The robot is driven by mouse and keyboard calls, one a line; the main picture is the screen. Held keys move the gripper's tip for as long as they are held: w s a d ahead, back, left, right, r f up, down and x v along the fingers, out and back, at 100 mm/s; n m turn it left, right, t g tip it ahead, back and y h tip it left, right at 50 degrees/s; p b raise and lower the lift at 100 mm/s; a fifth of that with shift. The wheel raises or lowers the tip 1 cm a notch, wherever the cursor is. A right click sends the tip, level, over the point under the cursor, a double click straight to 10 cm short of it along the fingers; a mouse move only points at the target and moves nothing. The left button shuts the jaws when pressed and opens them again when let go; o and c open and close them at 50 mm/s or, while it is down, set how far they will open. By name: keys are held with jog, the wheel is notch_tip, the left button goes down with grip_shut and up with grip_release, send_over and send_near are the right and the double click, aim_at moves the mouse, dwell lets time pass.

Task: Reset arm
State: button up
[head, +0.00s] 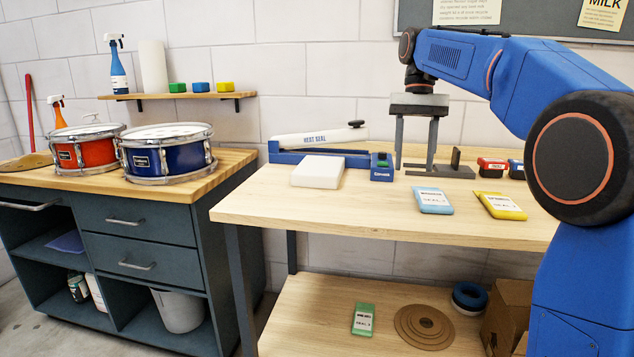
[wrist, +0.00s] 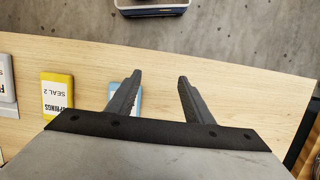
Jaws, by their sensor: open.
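My gripper (head: 415,160) hangs from my blue arm over the back part of the light wooden table (head: 370,215), its fingers pointing down. Its two dark fingers stand apart with nothing between them; they also show spread in the wrist view (wrist: 159,78). In the head view it is just right of the heat sealer (head: 318,142) and behind the light blue packet (head: 433,207). In the wrist view, the light blue packet (wrist: 136,99) is partly hidden behind the left finger. The yellow packet (head: 500,206) lies flat to its right in the head view.
A white block (head: 317,172) lies before the sealer. A dark upright stand (head: 455,160) and small red (head: 491,164) and blue boxes are right of my gripper. A green packet (head: 363,320) lies on the lower shelf. Red (head: 88,152) and blue drums (head: 166,158) stand on the left bench.

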jog(key=s+d+f+n+t, duration=0.1)
jog(key=s+d+f+t, duration=0.1)
jog(key=s+f, duration=0.6)
jog(key=s+d+f+t, duration=0.2)
jog(key=s+f, duration=0.1)
jog(key=s, duration=0.8)
jog(key=s+d+f+n+t, duration=0.1)
jog(key=s+d+f+t, duration=0.1)
jog(key=s+f, duration=1.1)
notch_tip(320, 180, down, 4)
jog(key=shift+s+d+r+t+h, duration=0.15)
jog(key=shift+s+t+h, duration=0.2)
jog(key=shift+t, duration=0.45)
